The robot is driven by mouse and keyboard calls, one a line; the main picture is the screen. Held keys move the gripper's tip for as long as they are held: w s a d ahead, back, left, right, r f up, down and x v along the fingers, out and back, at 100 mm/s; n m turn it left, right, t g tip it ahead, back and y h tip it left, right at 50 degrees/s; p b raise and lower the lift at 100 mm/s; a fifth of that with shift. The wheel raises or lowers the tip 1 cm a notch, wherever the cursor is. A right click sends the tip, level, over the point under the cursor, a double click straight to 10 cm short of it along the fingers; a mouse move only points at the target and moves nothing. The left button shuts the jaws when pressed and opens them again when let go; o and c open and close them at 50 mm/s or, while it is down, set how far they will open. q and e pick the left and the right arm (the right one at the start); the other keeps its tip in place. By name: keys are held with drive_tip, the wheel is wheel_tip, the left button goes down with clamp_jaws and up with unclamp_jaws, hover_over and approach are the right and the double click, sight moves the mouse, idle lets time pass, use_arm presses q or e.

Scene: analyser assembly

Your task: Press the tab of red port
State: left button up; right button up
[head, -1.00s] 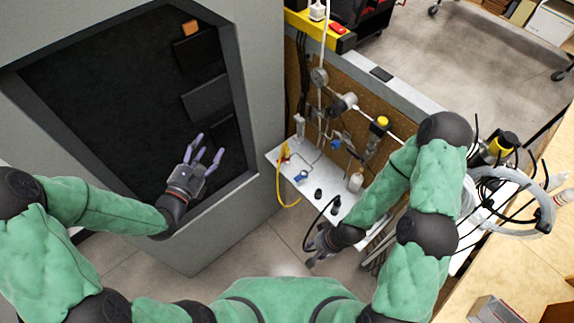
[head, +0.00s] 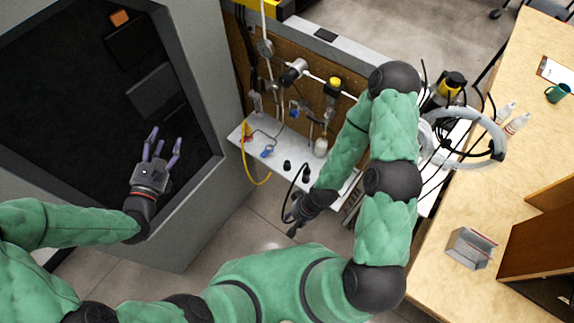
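My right gripper (head: 290,223) hangs just in front of and below the shelf's front edge. Its fingers are partly hidden and small, so I cannot tell whether they are open. A black cable (head: 285,199) runs close beside it.
A grey cabinet (head: 200,215) with a dark recess (head: 75,115) fills the left. A yellow hose (head: 246,168) loops below the shelf. A wooden bench (head: 490,180) stands at the right with bottles, a teal mug (head: 557,92) and a coiled grey hose (head: 495,150).

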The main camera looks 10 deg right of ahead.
use_arm(q)
clamp_jaws()
idle(1.1)
